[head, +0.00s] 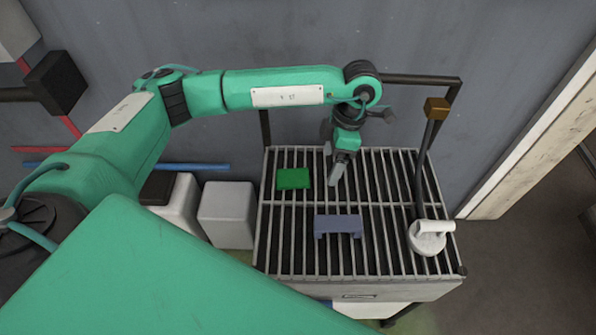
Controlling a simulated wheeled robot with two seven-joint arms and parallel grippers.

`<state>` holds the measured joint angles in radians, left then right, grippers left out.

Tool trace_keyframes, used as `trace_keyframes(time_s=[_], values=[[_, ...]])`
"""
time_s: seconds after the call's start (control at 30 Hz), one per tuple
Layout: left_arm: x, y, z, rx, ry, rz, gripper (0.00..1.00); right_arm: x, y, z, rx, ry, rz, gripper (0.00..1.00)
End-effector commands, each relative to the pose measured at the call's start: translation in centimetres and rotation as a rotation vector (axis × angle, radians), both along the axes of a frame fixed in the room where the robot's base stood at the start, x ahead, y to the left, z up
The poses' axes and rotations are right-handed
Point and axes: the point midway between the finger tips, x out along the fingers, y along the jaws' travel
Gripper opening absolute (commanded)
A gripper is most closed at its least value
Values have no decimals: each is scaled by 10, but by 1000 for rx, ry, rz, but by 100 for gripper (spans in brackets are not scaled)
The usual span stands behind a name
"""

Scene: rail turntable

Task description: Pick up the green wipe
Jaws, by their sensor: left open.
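The green wipe (293,179) lies flat on the left part of a slatted metal rack (350,273). It is a small bright green rectangle and shows whole. My left gripper (335,178) points down over the rack, just to the right of the wipe and apart from it. Its jaws are open with nothing seen between them, though the fingers show small from here. How high the fingertips are above the slats I cannot tell. My right gripper is not in view.
A blue-grey bracket-like block (338,225) lies on the rack in front of my left gripper. A white round piece with a handle (429,236) sits at the rack's right edge, by a dark post with a brown block (437,108). White bins (227,214) stand left of the rack.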

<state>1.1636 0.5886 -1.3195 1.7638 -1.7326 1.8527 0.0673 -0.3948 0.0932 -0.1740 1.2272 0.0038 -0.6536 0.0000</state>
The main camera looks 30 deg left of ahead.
Motion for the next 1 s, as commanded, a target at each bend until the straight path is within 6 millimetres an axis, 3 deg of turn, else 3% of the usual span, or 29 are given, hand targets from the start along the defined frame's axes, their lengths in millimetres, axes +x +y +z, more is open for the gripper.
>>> trace_keyframes(time_s=[0.1, 0.27, 0.7, 1.0], values=[[15, 36, 15, 153, -31, 16, 82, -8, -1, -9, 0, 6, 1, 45], [20, 55, 17, 232, -40, 25, 82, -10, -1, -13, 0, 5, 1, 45], [6, 78, -47, 233, -39, 25, 82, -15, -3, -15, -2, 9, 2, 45], [1, 82, -69, 231, -38, 25, 82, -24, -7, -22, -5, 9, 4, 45]])
